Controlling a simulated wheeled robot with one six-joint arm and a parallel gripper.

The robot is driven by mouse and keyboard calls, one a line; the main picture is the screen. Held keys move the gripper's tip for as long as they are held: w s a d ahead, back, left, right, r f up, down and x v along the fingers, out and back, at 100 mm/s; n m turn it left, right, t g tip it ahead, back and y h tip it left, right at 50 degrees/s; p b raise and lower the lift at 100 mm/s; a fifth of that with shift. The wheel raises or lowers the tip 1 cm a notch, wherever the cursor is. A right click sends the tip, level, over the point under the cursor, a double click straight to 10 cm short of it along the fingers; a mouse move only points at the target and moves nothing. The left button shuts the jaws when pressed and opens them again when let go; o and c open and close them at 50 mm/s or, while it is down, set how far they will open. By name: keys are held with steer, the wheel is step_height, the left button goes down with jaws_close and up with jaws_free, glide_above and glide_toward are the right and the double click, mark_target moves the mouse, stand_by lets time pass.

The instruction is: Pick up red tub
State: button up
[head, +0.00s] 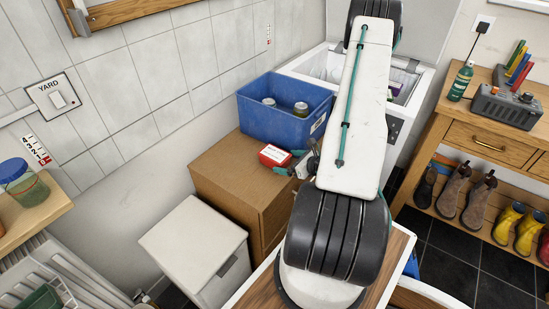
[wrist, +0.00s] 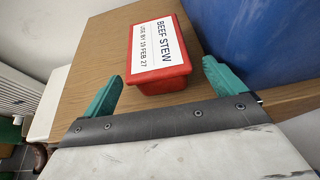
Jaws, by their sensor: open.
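The red tub (wrist: 160,82) has a white label reading "BEEF STEW". It rests on the brown cabinet top and also shows in the head view (head: 274,156), beside the blue crate. My gripper (wrist: 160,86) is open, with one green finger on each side of the tub's near end. The tub's near end lies between or just ahead of the fingertips. I cannot tell whether either finger touches it.
The blue crate (head: 258,112) holds cans and stands close behind the tub; its wall also fills the wrist view's upper right (wrist: 255,40). The brown cabinet top (head: 225,165) is clear to the tub's left. A white bin (head: 193,238) stands lower in front. An open chest freezer (head: 315,66) is behind.

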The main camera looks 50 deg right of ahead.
mark_target(278, 158)
steer(key=x, duration=0.5)
steer(key=shift+w+r, duration=0.2)
steer(key=shift+r, duration=0.15)
steer(key=c, duration=1.4)
steer(key=shift+o, duration=0.2)
steer(key=shift+r, duration=0.15)
